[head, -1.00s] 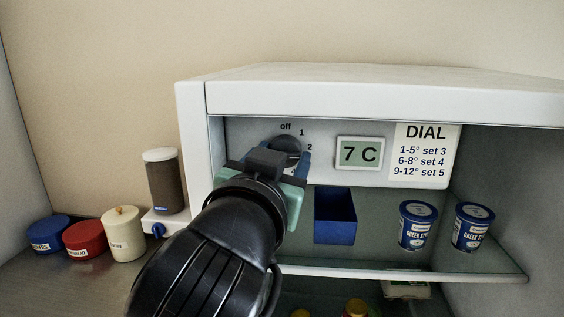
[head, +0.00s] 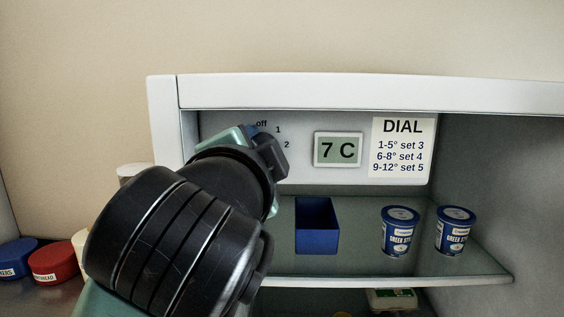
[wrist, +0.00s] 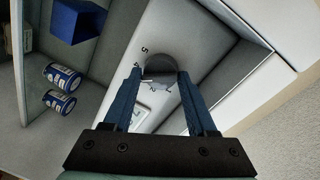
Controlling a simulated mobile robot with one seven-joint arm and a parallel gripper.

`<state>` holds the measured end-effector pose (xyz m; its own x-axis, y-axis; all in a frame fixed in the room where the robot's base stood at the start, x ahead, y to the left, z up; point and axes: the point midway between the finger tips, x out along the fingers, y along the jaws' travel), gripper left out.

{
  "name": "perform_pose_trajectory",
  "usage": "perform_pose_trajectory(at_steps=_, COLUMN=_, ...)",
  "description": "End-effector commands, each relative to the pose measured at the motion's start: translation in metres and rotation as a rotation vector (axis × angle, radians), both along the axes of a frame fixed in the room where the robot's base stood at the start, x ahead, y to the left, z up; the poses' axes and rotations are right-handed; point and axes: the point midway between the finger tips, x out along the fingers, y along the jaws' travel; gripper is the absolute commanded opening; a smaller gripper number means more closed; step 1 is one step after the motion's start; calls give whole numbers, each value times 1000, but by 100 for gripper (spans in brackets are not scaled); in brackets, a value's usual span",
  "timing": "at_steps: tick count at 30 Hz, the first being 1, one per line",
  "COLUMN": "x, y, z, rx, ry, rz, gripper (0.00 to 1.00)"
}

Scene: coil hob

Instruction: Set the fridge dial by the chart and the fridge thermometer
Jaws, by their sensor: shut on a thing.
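The fridge dial, a dark grey round knob (wrist: 160,66), shows between my fingertips in the wrist view. My gripper (wrist: 160,76) is shut on it. In the head view my gripper (head: 262,142) and wrist hide the dial, so its pointer setting cannot be read there. The marks off, 1 and 2 show beside it. The fridge thermometer (head: 338,149) reads 7 C. The chart (head: 403,147) is headed DIAL and reads 1-5° set 3, 6-8° set 4, 9-12° set 5. In the wrist view a mark 5 shows left of the knob.
A blue open box (head: 317,240) and two yogurt tubs, one left (head: 399,233) and one right (head: 455,232), stand on the glass shelf (head: 370,275) below the panel. A blue jar (head: 17,259) and a red jar (head: 56,264) stand outside at left.

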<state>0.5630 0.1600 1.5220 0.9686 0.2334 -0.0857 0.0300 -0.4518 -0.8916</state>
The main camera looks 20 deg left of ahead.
Motion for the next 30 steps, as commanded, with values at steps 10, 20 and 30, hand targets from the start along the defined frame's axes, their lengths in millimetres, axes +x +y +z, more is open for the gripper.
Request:
perform_pose_trajectory(at_steps=10, x=0, y=0, z=2, rx=216, ry=54, rz=1, gripper=2)
perform_pose_trajectory(at_steps=20, x=0, y=-1, z=4, rx=294, ry=74, rz=2, gripper=2)
perform_pose_trajectory(at_steps=30, x=0, y=-1, z=5, rx=301, ry=74, rz=1, gripper=2)
